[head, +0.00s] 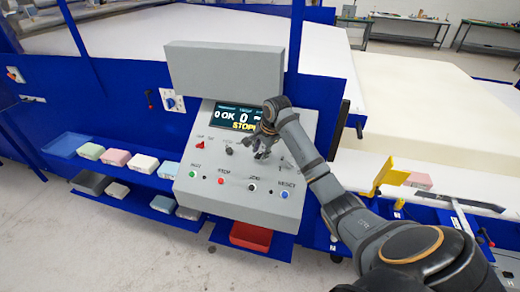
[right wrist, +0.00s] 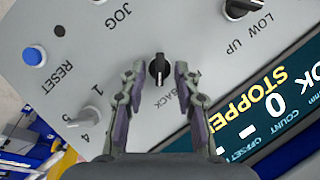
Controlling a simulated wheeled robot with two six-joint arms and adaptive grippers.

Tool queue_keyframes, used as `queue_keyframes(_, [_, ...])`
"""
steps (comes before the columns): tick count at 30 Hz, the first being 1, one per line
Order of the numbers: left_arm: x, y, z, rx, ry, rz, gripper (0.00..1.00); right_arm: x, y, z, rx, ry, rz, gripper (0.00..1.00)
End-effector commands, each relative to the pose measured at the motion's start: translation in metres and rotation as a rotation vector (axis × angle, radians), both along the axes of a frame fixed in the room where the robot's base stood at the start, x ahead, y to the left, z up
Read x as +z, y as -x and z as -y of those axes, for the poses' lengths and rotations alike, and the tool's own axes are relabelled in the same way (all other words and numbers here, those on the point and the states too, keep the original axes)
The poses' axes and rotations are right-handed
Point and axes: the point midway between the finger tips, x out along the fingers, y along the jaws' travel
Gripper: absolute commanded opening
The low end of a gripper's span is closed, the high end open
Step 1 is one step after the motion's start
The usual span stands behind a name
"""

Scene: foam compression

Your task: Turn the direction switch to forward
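The direction switch (right wrist: 159,69) is a small black knob on the grey control panel (right wrist: 200,45). The word BACK shows beside it in the right wrist view; a forward label is not visible. A white mark on the knob points toward the bottom of that view. My right gripper (right wrist: 157,75) is open, with one finger on each side of the knob and a visible gap to both. In the head view my right gripper (head: 262,146) is over the middle of the panel and hides the switch. My left gripper is not in view.
A black knob (right wrist: 238,8) marked LOW and UP and a grey numbered dial (right wrist: 83,116) flank the switch. The display (head: 235,117) reads STOPPED. Several push buttons line the panel's lower edge, including a blue RESET button (head: 284,194). Foam blocks (head: 143,163) lie on a side shelf.

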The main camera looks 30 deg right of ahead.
Motion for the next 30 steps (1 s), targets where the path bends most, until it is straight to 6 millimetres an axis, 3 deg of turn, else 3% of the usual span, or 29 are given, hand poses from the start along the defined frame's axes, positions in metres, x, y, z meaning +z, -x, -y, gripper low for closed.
queue_keyframes(10, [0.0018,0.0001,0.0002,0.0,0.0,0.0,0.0,-0.007,-0.0021,-0.0004,0.001,0.0,0.0,0.32])
queue_keyframes(17, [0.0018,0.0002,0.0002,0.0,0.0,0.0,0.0,-0.0067,-0.002,-0.0004,0.001,0.0,0.0,0.0])
queue_keyframes(30, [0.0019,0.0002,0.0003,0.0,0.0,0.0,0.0,-0.0055,-0.0032,-0.0006,0.067,0.026,-0.03,0.0])
